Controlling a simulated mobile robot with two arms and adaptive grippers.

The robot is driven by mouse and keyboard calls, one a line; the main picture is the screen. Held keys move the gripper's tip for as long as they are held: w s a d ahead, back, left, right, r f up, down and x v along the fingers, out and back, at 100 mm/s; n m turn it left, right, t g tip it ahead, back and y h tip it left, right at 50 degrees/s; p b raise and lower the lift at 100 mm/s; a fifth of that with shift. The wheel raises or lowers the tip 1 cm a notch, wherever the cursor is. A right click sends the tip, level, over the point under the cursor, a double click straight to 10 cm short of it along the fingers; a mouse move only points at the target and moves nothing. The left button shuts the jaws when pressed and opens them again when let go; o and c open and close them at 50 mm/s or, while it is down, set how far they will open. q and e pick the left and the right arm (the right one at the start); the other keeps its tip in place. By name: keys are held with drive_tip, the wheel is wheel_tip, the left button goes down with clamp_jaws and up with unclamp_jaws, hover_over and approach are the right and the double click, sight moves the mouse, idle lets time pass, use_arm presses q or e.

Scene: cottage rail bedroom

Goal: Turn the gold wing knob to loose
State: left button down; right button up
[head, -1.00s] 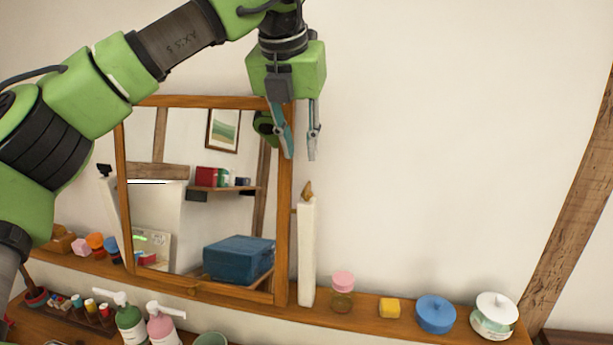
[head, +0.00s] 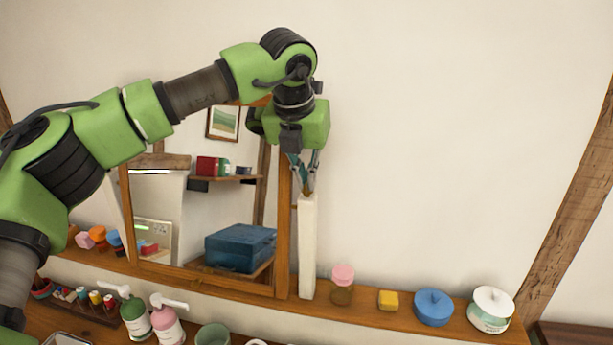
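The gold wing knob (head: 308,191) sits at the top of the white post (head: 307,250) to the right of the mirror, mostly hidden by my fingers. My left gripper (head: 307,187) points down from above, with its fingertips at the knob, one on either side of what shows of it. The gap between the fingertips is small. I cannot tell whether they press on the knob or stand just off it. My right gripper is not in view.
The wood-framed mirror (head: 283,240) stands just left of the post. A pink-lidded jar (head: 342,275), yellow block (head: 388,300), blue lidded pot (head: 433,307) and white lidded jar (head: 491,310) line the shelf to the right. Pump bottles (head: 134,318) stand below. The wall above is clear.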

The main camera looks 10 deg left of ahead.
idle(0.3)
